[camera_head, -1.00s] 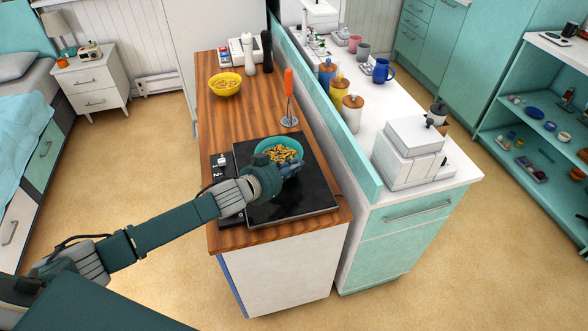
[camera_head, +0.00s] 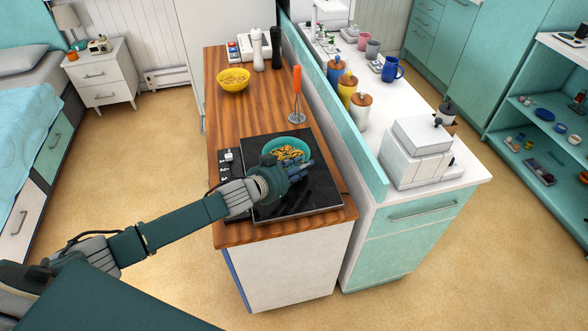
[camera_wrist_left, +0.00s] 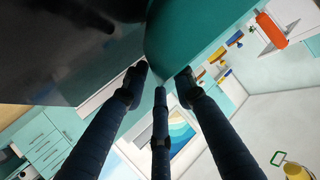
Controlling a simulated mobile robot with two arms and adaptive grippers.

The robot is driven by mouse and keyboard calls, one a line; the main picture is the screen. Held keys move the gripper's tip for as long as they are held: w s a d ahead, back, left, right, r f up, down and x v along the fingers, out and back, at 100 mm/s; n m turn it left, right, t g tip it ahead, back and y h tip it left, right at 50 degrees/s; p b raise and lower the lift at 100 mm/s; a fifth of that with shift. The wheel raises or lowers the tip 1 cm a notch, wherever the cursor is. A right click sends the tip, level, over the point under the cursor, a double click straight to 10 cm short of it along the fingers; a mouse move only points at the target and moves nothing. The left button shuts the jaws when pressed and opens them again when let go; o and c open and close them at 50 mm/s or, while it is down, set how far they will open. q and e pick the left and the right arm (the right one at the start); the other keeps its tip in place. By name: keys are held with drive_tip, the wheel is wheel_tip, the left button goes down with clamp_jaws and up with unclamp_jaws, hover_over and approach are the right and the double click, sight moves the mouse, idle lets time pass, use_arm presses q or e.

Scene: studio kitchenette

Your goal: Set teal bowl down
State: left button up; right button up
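The teal bowl (camera_head: 268,146), filled with yellow-brown pieces, looks upright on the rear part of the black cooktop (camera_head: 318,195). My left gripper (camera_head: 302,170) is at the bowl's near side, its dark fingers spread and partly hiding the bowl. In the left wrist view the bowl's teal wall (camera_wrist_left: 190,30) fills the top middle, close beyond the fingertips. Whether a finger still touches the bowl cannot be told. My right gripper is not in view.
The wooden counter (camera_head: 262,100) holds a yellow bowl (camera_head: 233,87), an orange-handled whisk (camera_head: 297,85), and white (camera_head: 257,50) and black (camera_head: 277,50) bottles. A teal divider (camera_head: 350,130) runs along its right side. Wood between yellow bowl and cooktop is clear.

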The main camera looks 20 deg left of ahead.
use_arm(q)
drive_tip(key=b+v, duration=0.1)
drive_tip(key=v, duration=1.1)
